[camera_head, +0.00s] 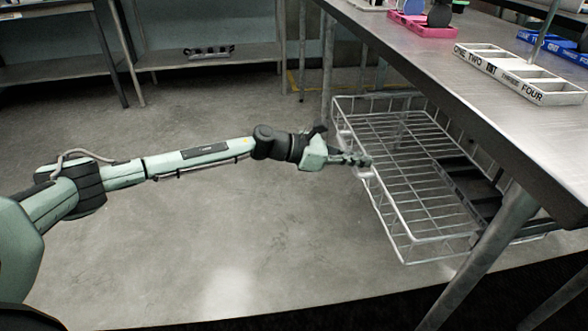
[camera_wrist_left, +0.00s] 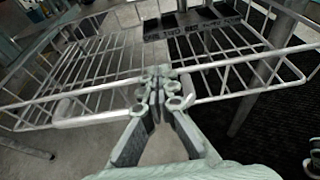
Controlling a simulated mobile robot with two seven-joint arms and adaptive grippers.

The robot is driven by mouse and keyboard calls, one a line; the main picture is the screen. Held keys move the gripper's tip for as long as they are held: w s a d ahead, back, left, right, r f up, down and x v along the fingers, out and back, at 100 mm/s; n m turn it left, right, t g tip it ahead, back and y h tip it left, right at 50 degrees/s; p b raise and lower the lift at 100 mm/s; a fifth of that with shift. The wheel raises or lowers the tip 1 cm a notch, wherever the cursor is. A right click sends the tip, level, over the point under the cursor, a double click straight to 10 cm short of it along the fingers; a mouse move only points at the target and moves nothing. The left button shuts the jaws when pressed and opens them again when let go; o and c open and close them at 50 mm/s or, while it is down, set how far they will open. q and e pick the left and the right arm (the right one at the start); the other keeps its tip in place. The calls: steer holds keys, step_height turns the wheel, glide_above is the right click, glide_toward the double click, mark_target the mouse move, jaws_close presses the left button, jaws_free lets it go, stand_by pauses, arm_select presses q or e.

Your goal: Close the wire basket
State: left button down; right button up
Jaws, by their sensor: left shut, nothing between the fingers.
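The wire basket (camera_head: 405,190) is a silver wire drawer under the metal table, pulled out to the left. Its front rim also shows in the left wrist view (camera_wrist_left: 95,117), running across the picture. My left gripper (camera_head: 362,160) is shut and empty, with its fingertips at the middle of the basket's front rim. In the left wrist view the shut fingers (camera_wrist_left: 162,90) overlap the front wires; I cannot tell whether they touch. Black items lie in the rear part of the basket.
The steel table (camera_head: 480,110) stands above the basket's rear part, with a white labelled tray (camera_head: 517,75) and a pink tray (camera_head: 425,27) on top. A table leg (camera_head: 480,262) stands close to the basket's near side. The floor (camera_head: 220,230) on the left is clear.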

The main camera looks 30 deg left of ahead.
arm_select(q)
steer(key=w+d, duration=0.4)
steer(key=d, duration=0.1)
steer(key=shift+d, duration=0.15)
steer(key=x, duration=0.3)
steer(key=shift+w+d+r+b, duration=0.25)
steer(key=shift+d+r+b, duration=0.05)
steer(key=shift+r+b, duration=0.1)
steer(key=shift+w+d, duration=0.35)
steer(key=shift+d, duration=0.2)
arm_select(e)
steer(key=shift+s+r, duration=0.45)
steer(key=shift+r, duration=0.3)
steer(key=shift+w, duration=0.15)
arm_select(q)
steer(key=shift+a, duration=0.15)
